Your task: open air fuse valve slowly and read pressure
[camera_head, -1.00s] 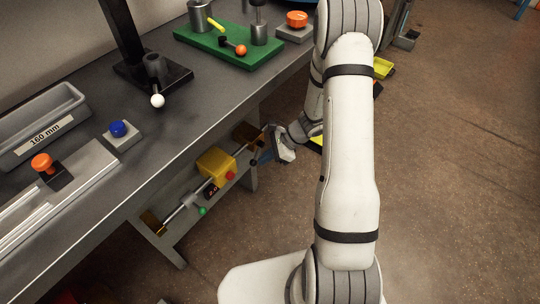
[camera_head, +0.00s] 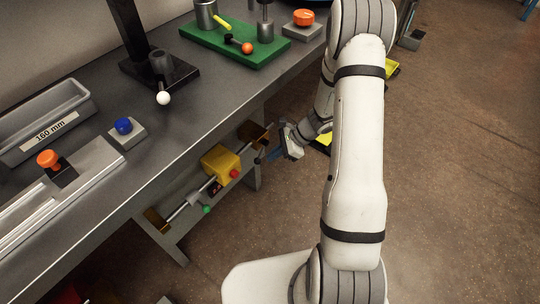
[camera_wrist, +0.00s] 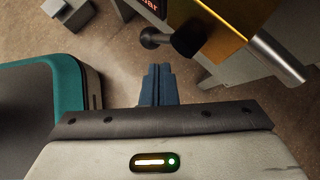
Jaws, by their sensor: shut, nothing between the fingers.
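The air line assembly hangs under the bench's front edge, with a yellow box (camera_head: 220,164), a red knob (camera_head: 233,174) and a green knob (camera_head: 207,210). In the wrist view a gold block (camera_wrist: 222,28) with a silver rod shows at upper right. A black-knobbed lever (camera_wrist: 188,38) sticks out below it. A dark display (camera_wrist: 152,6) with red lettering ending in "ar" is cut off by the top edge; no number is readable. My gripper (camera_wrist: 157,72) is shut and empty, its blue fingertips just below the lever, seemingly apart from it. In the head view my gripper (camera_head: 266,157) is beside the assembly's right end.
The bench top (camera_head: 190,120) carries a blue button (camera_head: 123,126), orange knobs, a grey tray (camera_head: 45,120) and a green board (camera_head: 235,45). A teal-edged dark object (camera_wrist: 45,100) stands at left in the wrist view. The floor right of my arm looks largely clear.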

